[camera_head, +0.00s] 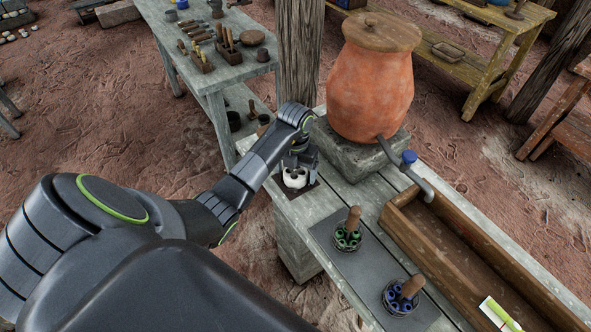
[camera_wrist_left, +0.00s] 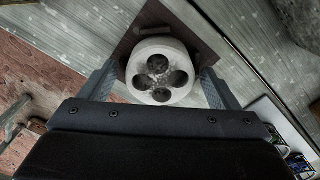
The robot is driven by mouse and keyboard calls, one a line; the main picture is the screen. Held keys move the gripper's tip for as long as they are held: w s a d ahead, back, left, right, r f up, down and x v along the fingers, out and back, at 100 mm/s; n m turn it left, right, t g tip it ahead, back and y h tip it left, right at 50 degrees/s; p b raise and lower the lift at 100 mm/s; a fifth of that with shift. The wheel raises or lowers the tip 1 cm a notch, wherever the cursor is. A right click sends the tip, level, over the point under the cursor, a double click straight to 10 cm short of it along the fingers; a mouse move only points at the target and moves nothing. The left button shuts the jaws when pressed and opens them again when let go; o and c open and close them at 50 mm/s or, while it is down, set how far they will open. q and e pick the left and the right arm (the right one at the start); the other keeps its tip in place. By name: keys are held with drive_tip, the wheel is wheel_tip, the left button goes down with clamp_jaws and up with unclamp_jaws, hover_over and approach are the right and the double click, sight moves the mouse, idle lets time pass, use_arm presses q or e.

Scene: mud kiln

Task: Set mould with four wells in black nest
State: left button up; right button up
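A white round mould with four dark wells (camera_head: 294,178) is between the fingers of my left gripper (camera_head: 297,168), at the left end of the grey plank table. In the left wrist view the mould (camera_wrist_left: 148,95) is upright, with its wells facing the camera. The left gripper's fingers (camera_wrist_left: 162,85) flank it on both sides; I cannot tell whether they press on it. A dark brown square plate (camera_wrist_left: 140,40) shows under or behind the mould. I cannot pick out a black nest with certainty. My right gripper is not in view.
A clay urn (camera_head: 370,85) on a stone block stands close beyond the gripper. A dark mat (camera_head: 355,274) carries two dark round holders, one with green pieces (camera_head: 348,239), one with blue (camera_head: 392,297). A long wooden trough (camera_head: 470,255) lies to the right.

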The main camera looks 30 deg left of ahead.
sight(296, 171)
use_arm(q)
drive_tip(key=shift+r, duration=0.1)
drive_tip(key=shift+r, duration=0.2)
wheel_tip(296, 171, up, 4)
drive_tip(key=shift+w+r+b, duration=0.1)
drive_tip(key=shift+r+b, duration=0.15)
drive_tip(key=shift+b, duration=0.2)
wheel_tip(296, 171, up, 7)
drive_tip(key=p, duration=0.6)
drive_tip(key=shift+r+p, duration=0.15)
drive_tip(key=shift+p, duration=0.2)
